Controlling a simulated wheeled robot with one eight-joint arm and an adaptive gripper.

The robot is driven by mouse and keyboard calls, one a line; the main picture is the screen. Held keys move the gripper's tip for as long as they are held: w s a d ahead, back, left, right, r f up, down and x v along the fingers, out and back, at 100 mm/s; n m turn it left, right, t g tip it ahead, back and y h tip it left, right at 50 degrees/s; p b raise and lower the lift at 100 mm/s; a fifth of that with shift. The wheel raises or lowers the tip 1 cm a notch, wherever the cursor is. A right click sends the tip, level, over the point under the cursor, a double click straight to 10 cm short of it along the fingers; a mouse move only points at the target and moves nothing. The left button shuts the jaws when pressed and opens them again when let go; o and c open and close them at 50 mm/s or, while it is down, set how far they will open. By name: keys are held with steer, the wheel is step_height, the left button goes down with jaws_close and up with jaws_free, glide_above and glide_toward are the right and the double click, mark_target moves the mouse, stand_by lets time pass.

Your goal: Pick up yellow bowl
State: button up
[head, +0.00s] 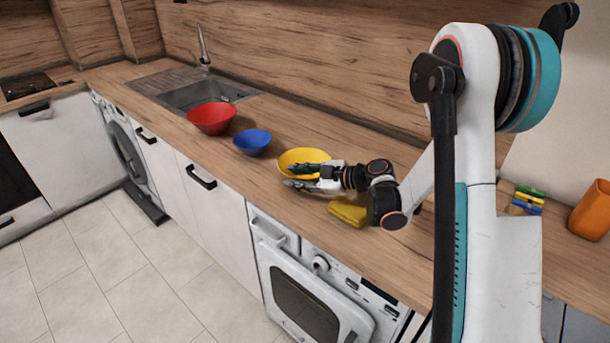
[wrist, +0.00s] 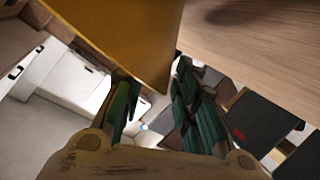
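The yellow bowl (head: 290,157) sits on the wooden counter, to the right of the blue bowl. My gripper (head: 290,176) is at its near right side, with one dark green finger over the bowl and the other lower, by its near outer side. In the wrist view, a large yellow surface of the bowl (wrist: 115,35) fills the upper middle and reaches down between the fingers of my gripper (wrist: 156,72). The fingers stand apart with a gap between them. I cannot tell whether either one touches the bowl.
A blue bowl (head: 252,142) and a red bowl (head: 211,118) stand to the left, near the sink (head: 205,96). A yellow block-like item (head: 348,212) lies below my wrist near the counter's front edge. Coloured clips (head: 528,200) and an orange container (head: 592,210) are at the right.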

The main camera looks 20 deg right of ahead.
steer(key=shift+c, duration=0.3)
jaws_close()
